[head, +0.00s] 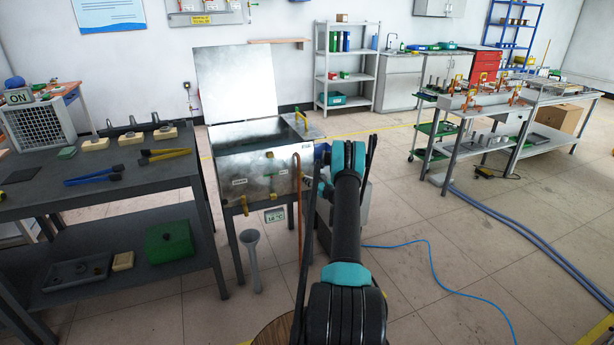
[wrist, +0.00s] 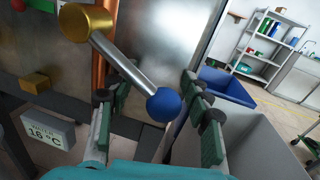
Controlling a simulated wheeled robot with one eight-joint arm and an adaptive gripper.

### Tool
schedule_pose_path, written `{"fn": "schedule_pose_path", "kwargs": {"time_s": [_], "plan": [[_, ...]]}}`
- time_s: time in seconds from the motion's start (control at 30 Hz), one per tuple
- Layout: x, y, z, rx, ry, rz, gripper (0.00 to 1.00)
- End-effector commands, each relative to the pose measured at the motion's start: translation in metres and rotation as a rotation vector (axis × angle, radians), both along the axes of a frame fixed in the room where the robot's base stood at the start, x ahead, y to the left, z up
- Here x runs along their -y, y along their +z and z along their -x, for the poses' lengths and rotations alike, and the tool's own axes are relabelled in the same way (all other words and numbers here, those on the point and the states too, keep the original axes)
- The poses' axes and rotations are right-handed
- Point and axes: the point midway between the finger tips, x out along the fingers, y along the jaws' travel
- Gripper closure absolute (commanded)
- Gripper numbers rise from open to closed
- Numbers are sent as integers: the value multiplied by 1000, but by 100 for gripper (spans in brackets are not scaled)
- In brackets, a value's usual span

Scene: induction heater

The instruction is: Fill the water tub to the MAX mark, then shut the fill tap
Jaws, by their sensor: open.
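The steel water tub (head: 255,170) stands on legs left of my arm in the head view, its hinged lid (head: 235,85) raised. The water level and MAX mark cannot be made out. In the wrist view, a lever with a brass hub (wrist: 88,22), a steel rod (wrist: 122,62) and a blue ball knob (wrist: 164,104) slants down to the right. I cannot tell for certain that it is the fill tap. My gripper (wrist: 152,103) is open, with the blue knob between its green-padded fingers; contact is unclear. My arm hides this spot in the head view.
A copper pipe (wrist: 103,55) runs behind the lever. A tool bench (head: 95,180) is at left. A blue hose (head: 440,270) crosses the floor.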

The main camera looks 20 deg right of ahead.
Motion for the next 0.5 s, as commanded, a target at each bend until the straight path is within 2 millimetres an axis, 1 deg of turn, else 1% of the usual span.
{"fn": "schedule_pose_path", "kwargs": {"time_s": [0.23, 0.27, 0.5], "plan": [[0, 0, 0, 0, 0, 0, 51], [0, 0, 0, 0, 0, 0, 53], [0, 0, 0, 0, 0, 0, 83]]}}
